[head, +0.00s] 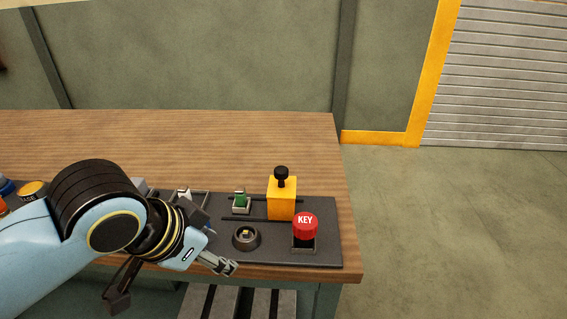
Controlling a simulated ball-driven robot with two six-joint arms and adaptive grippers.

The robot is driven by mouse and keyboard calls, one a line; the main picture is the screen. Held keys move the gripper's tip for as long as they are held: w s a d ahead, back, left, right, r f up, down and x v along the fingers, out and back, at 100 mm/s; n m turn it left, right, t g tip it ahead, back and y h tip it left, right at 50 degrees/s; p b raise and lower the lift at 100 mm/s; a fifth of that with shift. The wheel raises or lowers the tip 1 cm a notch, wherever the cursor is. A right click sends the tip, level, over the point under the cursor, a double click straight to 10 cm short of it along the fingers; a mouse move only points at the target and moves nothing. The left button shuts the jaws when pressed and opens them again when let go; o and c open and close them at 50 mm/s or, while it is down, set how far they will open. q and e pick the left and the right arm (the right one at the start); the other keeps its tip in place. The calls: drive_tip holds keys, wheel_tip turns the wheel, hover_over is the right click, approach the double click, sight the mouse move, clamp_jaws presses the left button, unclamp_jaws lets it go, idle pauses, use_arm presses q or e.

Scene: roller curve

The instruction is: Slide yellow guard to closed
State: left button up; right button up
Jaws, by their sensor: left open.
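The yellow guard (281,206) is an upright block with a black knob on top. It stands on thin dark rails on the black panel (325,250), right of a small green switch (241,201) and behind the red KEY cap (305,225). The green switch is uncovered. My left gripper (214,247) is open, over the panel's front left part. It is left of and nearer than the guard, apart from it, with nothing seen in it. My left arm hides part of the panel. My right gripper is not in view.
A yellow-topped button (33,190) shows at the far left. The wooden table (230,140) is clear behind the panel and ends just right of it.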

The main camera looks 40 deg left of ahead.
use_arm(q)
drive_tip(key=w+a+r+t+h, duration=0.2)
drive_tip(key=w+t, duration=0.2)
drive_tip(key=w, duration=0.3)
drive_tip(key=m+t+h, duration=0.1)
drive_tip(key=t+h, duration=0.1)
drive_tip(key=t, duration=0.1)
approach(279, 170)
drive_tip(key=b+x, duration=0.3)
drive_tip(key=x, duration=0.1)
drive_tip(key=shift+d+f, duration=0.1)
drive_tip(key=shift+f, duration=0.1)
drive_tip(key=b+x, duration=0.1)
drive_tip(key=x, duration=0.4)
drive_tip(key=shift+w, duration=0.3)
drive_tip(key=shift+w+d+f, duration=0.1)
drive_tip(key=shift+w+f, duration=0.05)
drive_tip(key=shift+w, duration=0.3)
clamp_jaws()
